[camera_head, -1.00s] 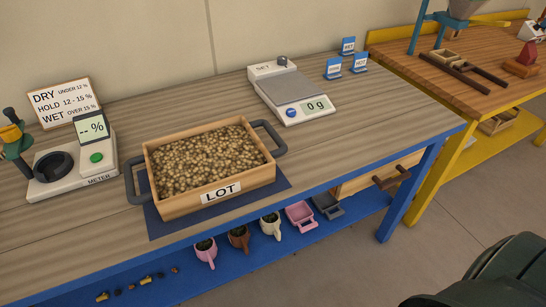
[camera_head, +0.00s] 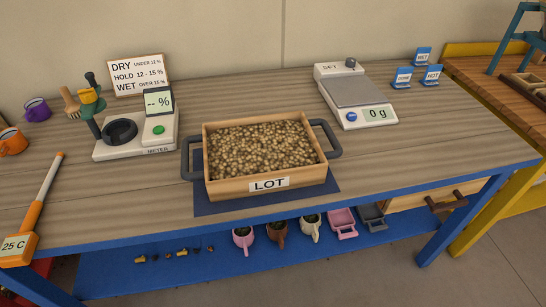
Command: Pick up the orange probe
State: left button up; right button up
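The orange probe (camera_head: 37,211) lies on the left end of the wooden table in the head view. Neither of my grippers shows in this view.
A moisture meter (camera_head: 137,136) stands right of the probe, with brushes behind it. A LOT tray (camera_head: 268,187) of beans sits mid-table on a blue mat. An orange mug (camera_head: 12,142) and purple mug (camera_head: 37,109) stand behind the probe. A scale (camera_head: 356,97) is at right.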

aim_at(18, 250)
jog(key=u, duration=1.75)
